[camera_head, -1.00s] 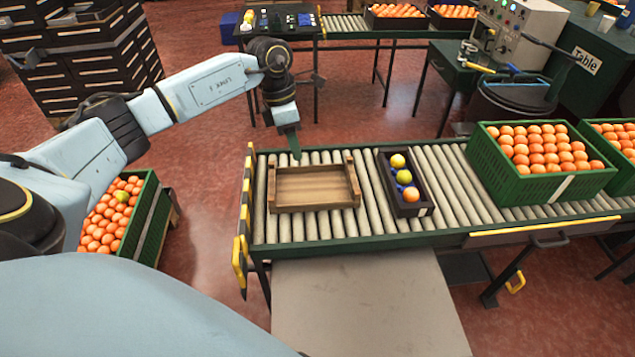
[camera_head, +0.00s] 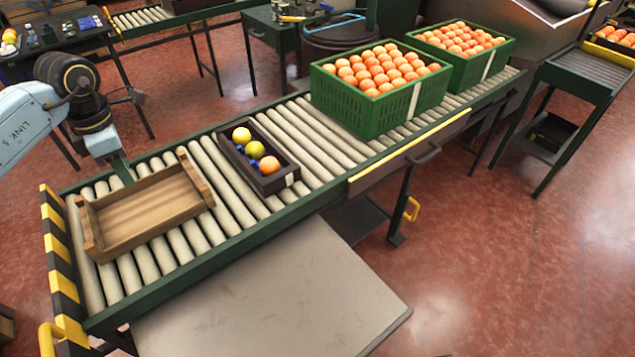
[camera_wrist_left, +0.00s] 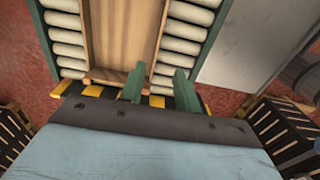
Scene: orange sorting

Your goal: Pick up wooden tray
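The wooden tray (camera_head: 145,212) is a shallow, empty brown box lying on the roller conveyor, near its left end. In the left wrist view the tray (camera_wrist_left: 118,35) runs upward from my fingers. My left gripper (camera_head: 124,175) points down at the tray's far long side. In the left wrist view its two green fingers stand apart with a gap between them (camera_wrist_left: 160,75). They appear on either side of the tray's side wall, one over the inside and one over the rollers. Whether they touch the wall is unclear. My right gripper is not in view.
A small dark box (camera_head: 270,184) with three fruits stands right of the tray. Green crates of oranges (camera_head: 345,104) and (camera_head: 490,66) stand farther along the conveyor (camera_head: 225,190). A yellow-black striped end guard (camera_head: 60,255) is at the left. A bare grey panel (camera_head: 280,300) lies in front.

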